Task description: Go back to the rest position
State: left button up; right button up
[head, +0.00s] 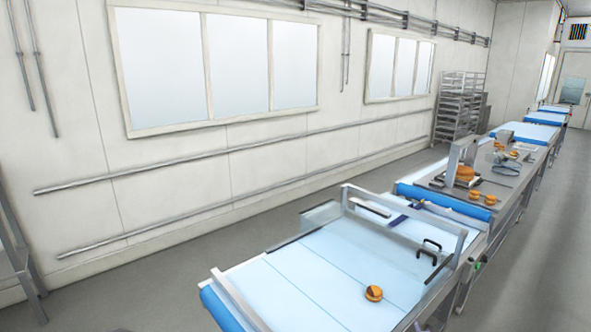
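Neither of my grippers shows in the head view. A round orange-brown filled piece (374,293) with a dark patch lies on the near light-blue conveyor belt (290,282). More orange rounds (465,174) are gathered on the grey worktop farther along the line. Several small rounds (490,199) sit near that worktop's close edge. Nothing of mine touches any of them in this view.
A clear guard with a metal frame and black handle (429,249) spans the near conveyor. A rack of trays (459,104) stands by the far wall. A metal table (15,262) is at the left edge. Grey floor (150,295) lies open left of the conveyor.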

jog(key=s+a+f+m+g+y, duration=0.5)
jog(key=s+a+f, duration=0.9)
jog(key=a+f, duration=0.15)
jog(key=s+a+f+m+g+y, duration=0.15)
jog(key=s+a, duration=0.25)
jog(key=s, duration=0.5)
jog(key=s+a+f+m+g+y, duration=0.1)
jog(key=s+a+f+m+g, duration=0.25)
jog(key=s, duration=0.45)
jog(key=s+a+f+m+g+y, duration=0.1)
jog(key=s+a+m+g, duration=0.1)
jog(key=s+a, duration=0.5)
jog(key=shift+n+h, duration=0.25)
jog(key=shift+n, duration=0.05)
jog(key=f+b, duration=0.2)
jog(key=b, duration=0.1)
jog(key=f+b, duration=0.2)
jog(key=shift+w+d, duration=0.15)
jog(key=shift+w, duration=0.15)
